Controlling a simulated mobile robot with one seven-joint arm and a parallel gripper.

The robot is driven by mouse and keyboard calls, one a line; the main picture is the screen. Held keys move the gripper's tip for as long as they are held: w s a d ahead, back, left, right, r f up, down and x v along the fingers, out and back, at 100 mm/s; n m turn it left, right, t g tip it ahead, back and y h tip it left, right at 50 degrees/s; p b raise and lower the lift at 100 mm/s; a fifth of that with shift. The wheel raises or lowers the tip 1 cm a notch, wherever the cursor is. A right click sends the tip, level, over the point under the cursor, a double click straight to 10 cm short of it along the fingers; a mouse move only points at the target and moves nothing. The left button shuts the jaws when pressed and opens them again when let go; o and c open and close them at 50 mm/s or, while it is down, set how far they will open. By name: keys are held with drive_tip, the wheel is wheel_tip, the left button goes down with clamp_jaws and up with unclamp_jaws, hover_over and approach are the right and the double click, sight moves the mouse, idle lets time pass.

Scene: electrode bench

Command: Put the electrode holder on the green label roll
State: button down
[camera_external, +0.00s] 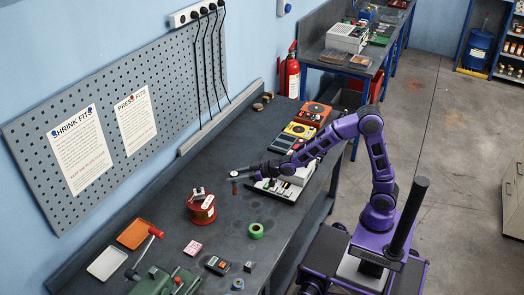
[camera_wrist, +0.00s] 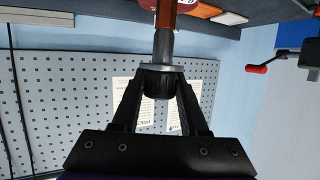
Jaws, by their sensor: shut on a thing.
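My gripper (camera_external: 243,171) is shut on the electrode holder and holds it in the air above the bench. In the wrist view, the electrode holder (camera_wrist: 163,45) has a grey shaft, a grey flange and a dark band between my fingertips (camera_wrist: 160,90), with a copper-brown part beyond. In the external view, the electrode holder (camera_external: 235,183) is small and hangs below my fingertips, its lower end dark red. The green label roll (camera_external: 256,230) lies on the bench with its hole facing up. It is nearer the camera than my gripper, and nothing is on it.
A red tin (camera_external: 201,212) with a small item on top stands left of the roll. A white-and-black device (camera_external: 275,190) lies below my arm. Bench around the roll is clear.

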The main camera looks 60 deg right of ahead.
drive_tip(key=s+a+n+g+y, duration=0.25)
drive_tip(key=s+a, duration=0.25)
drive_tip(key=s, duration=0.7)
drive_tip(key=shift+n+t, duration=0.25)
drive_tip(key=shift+t, duration=0.2)
drive_tip(key=f+b, duration=0.3)
drive_tip(key=f, duration=0.2)
drive_tip(key=f+b, duration=0.4)
drive_tip(key=f, duration=0.1)
drive_tip(key=shift+s+f, duration=0.2)
drive_tip(key=shift+f, duration=0.05)
drive_tip(key=shift+f, duration=0.1)
drive_tip(key=shift+f+b, duration=0.15)
drive_tip(key=shift+b, duration=0.2)
drive_tip(key=shift+c, duration=2.2)
unclamp_jaws()
